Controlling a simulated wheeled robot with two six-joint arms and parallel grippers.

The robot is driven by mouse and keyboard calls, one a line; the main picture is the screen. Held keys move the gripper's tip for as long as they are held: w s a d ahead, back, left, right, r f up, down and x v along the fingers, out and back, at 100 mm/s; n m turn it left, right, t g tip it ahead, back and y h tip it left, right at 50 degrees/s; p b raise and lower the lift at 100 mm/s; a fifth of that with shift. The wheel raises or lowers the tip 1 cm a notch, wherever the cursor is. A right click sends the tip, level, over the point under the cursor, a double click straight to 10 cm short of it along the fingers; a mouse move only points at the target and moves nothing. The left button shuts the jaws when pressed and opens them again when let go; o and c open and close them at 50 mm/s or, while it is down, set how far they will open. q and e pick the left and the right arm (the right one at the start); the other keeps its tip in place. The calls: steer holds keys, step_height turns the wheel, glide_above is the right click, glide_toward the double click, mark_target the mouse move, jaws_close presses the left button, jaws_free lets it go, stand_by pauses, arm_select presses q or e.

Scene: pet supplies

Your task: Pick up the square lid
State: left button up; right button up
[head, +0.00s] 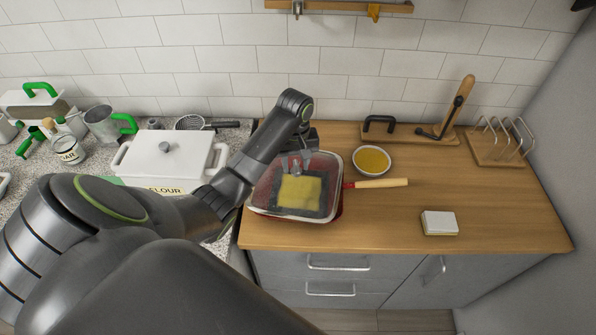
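The square lid (264,188) is clear glass with a pale rim. It lies over a red square pan (341,207) on the wooden counter, and a yellow square piece (300,193) shows through the glass. My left arm reaches in from the left, and my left gripper (296,163) points down at the knob near the middle of the lid. The knob is largely hidden by the gripper, and I cannot tell whether the fingers are open or shut on it. My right gripper is not in view.
A bowl of yellow liquid (372,161) stands close behind the pan's wooden handle (381,183). A sponge-like block (439,223) and a toast rack (497,146) are to the right. The counter's (400,222) front middle is clear.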

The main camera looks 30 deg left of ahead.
arm_select(q)
steer(key=shift+w+f, duration=0.1)
steer(key=shift+d, duration=0.15)
steer(key=shift+s+d+r, duration=0.15)
steer(key=shift+s+r, duration=0.15)
steer(key=shift+c, duration=0.3)
steer(key=shift+s, duration=0.2)
steer(key=c, duration=0.5)
steer(key=shift+w, duration=0.15)
jaws_close()
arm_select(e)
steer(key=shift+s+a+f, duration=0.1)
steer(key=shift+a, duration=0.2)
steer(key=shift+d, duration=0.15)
